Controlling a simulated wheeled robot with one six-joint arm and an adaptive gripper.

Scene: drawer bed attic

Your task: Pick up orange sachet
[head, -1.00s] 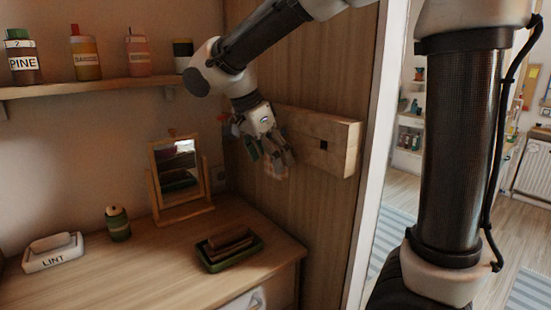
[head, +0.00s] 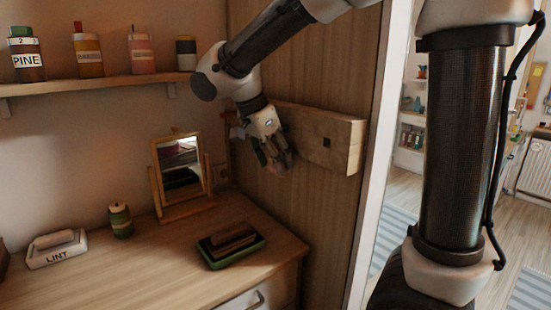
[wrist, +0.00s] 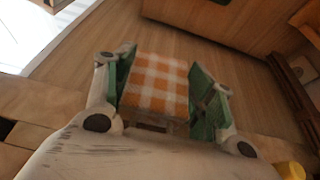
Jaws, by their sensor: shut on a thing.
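The orange sachet (wrist: 158,85) has an orange and white checked pattern. In the wrist view it sits between the two green-padded fingers of my gripper (wrist: 160,95), which is shut on it. In the head view my gripper (head: 275,155) points down in front of a wooden block with a square hole (head: 335,143) on the wood panel, above the desk. The sachet is hard to make out there, mostly hidden by the fingers.
A shelf (head: 110,86) with several bottles is at the upper left. Below, the desk (head: 150,262) holds a small mirror (head: 180,170), a green jar (head: 120,221), a LINT box (head: 56,249) and a green tray (head: 258,246) with a brown thing. A white doorframe (head: 375,150) stands right of the panel.

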